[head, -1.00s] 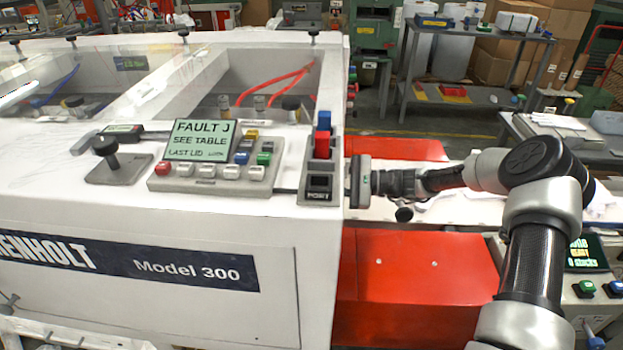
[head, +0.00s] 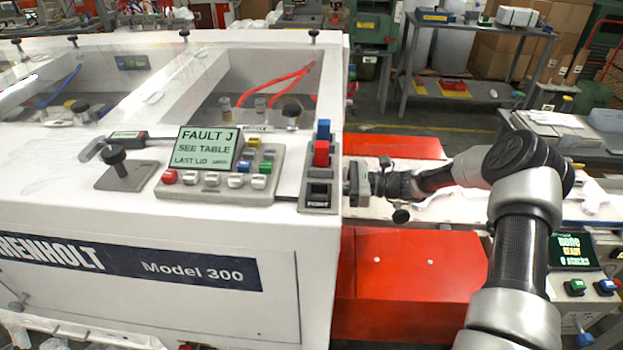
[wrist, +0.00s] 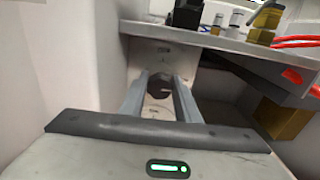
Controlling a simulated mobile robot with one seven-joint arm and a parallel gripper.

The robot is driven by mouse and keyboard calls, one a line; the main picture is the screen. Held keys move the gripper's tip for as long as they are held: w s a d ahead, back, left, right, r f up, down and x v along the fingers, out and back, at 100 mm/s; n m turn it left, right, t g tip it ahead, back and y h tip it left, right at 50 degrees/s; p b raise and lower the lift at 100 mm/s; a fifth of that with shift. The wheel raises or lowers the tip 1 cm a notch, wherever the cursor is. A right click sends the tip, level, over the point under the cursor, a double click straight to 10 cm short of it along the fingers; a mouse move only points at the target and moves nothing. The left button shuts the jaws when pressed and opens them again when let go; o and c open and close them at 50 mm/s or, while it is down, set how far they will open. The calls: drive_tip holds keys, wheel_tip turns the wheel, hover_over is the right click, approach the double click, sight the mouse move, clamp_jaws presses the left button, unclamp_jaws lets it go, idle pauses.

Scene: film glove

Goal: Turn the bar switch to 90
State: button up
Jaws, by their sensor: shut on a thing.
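In the wrist view a dark round switch (wrist: 160,86), which I take to be the bar switch, sits on a pale panel between my fingers. My gripper (wrist: 160,92) has its two grey fingers on either side of it, shut on its bar. The bar's angle and any scale marks are too small to read. In the head view my gripper's body (head: 357,185) is at the right end of the white machine (head: 130,315). Its fingertips and the switch are hidden there.
On the machine's top are a fault screen (head: 206,149) with several buttons, a black knob lever (head: 116,162) and a grey block with red and blue parts (head: 321,160). A red housing (head: 410,275) lies below my arm. A shelf table (head: 470,85) stands behind.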

idle(0.5)
drive_tip(key=o, duration=1)
drive_tip(key=shift+o, duration=0.2)
drive_tip(key=d+b, duration=0.1)
drive_tip(key=d, duration=1.6)
drive_tip(key=shift+s+d, duration=0.25)
drive_tip(key=shift+s, duration=0.05)
